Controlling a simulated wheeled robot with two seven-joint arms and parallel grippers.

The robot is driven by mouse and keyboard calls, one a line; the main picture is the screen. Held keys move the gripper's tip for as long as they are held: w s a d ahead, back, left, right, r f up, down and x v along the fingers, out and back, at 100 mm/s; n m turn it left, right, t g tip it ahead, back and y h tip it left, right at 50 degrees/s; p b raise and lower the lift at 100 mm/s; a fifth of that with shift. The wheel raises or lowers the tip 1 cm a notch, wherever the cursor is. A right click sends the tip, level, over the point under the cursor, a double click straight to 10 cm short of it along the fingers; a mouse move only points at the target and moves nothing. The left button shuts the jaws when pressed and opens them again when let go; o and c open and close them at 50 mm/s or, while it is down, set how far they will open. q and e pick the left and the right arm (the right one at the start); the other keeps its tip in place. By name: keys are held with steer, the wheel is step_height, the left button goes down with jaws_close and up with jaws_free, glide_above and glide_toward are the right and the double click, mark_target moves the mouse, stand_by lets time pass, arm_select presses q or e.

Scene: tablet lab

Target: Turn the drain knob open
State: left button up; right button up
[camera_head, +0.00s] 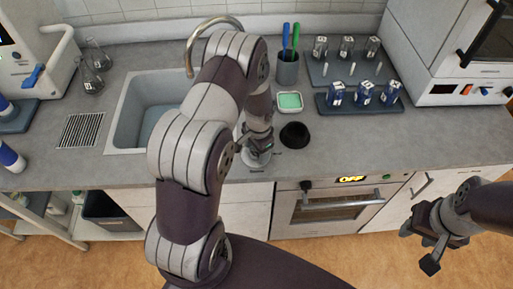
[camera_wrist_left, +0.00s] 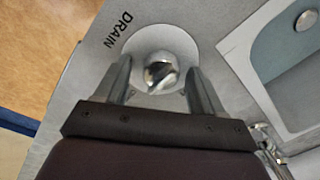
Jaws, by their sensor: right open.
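The drain knob (camera_wrist_left: 161,72) is a shiny round metal knob on a pale round base, beside the printed word DRAIN (camera_wrist_left: 118,30). In the head view its pale base (camera_head: 258,162) shows at the counter's front edge; the knob itself is mostly hidden by my gripper. My left gripper (camera_wrist_left: 158,78) points down at the knob with one finger on each side. Gaps seem to show between the fingers and the knob, so it looks open around it. My right gripper (camera_head: 428,243) is open and empty, low at the right in front of the cabinets.
The sink (camera_head: 128,112) lies left of my left arm, with a curved faucet (camera_head: 190,50) behind. A black round object (camera_head: 294,135) and a green-filled dish (camera_head: 290,101) stand close right of the gripper. An oven (camera_head: 325,205) sits below the counter.

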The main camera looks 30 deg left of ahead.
arm_select(q)
step_height(320, 180, up, 13)
steer(key=b, duration=0.2)
steer(key=shift+d+f, duration=0.15)
steer(key=shift+d, duration=0.25)
steer(key=shift+s, duration=0.1)
